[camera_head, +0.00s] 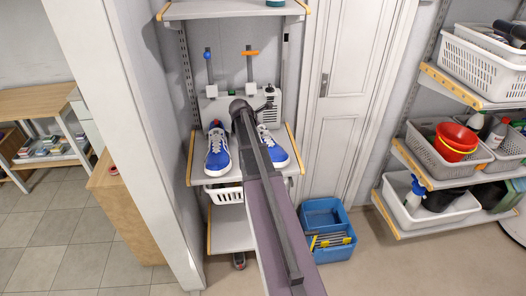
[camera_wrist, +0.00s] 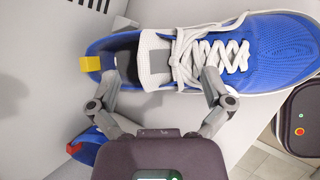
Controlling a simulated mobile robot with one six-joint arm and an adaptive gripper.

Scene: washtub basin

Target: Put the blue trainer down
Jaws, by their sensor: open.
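Two blue trainers with white laces and soles stand on the middle shelf in the head view: the left trainer (camera_head: 217,152) and the right trainer (camera_head: 273,146). The wrist view shows one blue trainer (camera_wrist: 275,45) large, its toe to the right and a yellow heel tab at left. It appears to rest upright on the pale shelf. My gripper (camera_wrist: 158,78) is open, its fingers spread at the trainer's ankle opening and tongue. Part of the other trainer (camera_wrist: 86,148) shows at lower left, mostly hidden by my gripper. In the head view my arm hides part of the right trainer.
The shelf (camera_head: 228,178) has a perforated back panel, uprights and hooks with blue and orange knobs behind the trainers. A white basket (camera_head: 226,196) hangs beneath. A blue crate (camera_head: 327,222) stands on the floor at right. Shelves with baskets (camera_head: 450,150) stand farther right.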

